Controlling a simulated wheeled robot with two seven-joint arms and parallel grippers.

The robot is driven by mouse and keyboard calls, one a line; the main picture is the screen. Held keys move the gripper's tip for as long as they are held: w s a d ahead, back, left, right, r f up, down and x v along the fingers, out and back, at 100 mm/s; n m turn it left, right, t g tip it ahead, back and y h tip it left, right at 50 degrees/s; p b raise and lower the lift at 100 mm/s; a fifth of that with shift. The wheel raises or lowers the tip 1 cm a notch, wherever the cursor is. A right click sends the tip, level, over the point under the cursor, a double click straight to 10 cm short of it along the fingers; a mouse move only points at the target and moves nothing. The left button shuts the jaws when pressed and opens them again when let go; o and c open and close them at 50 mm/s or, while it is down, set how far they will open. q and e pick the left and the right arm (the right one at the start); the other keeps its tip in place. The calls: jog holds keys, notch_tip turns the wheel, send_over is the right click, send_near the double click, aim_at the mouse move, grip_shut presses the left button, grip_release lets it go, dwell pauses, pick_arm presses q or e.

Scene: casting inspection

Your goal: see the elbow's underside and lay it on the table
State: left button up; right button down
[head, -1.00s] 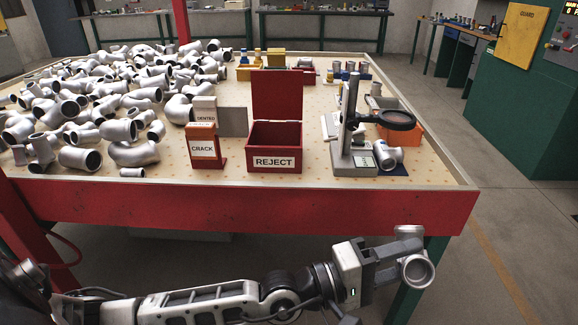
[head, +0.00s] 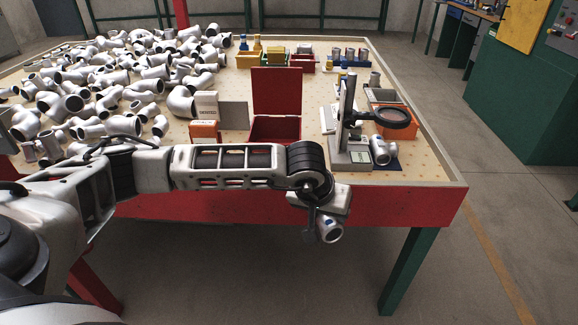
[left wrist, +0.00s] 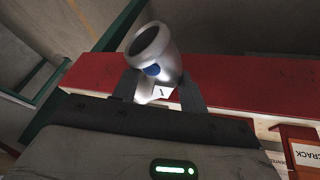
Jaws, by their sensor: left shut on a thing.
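My left gripper (head: 312,222) is shut on a silver pipe elbow (head: 329,229) in front of the table's red front edge, below the table top. In the left wrist view the elbow (left wrist: 152,55) stands between the two dark fingers (left wrist: 157,88), its open end facing up and left. A blue spot and a white tag marked "1" show on it there. The table (head: 440,170) has a pale pegboard top, with bare room at its right front. My right gripper is in neither view.
A heap of silver elbows (head: 110,80) covers the table's left. The open red reject box (head: 275,128) is partly hidden behind my left arm. A magnifier stand (head: 347,130) with another silver fitting (head: 381,150) is right of it. An orange bin (head: 397,122) stands behind.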

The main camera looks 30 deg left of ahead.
pick_arm(q)
jog(key=a+r+n+y+p, duration=0.1)
jog(key=a+r+y, duration=0.1)
jog(key=a+r, duration=0.3)
jog(key=a, duration=0.4)
jog(key=shift+a+r+g, duration=0.3)
jog(key=shift+r, duration=0.15)
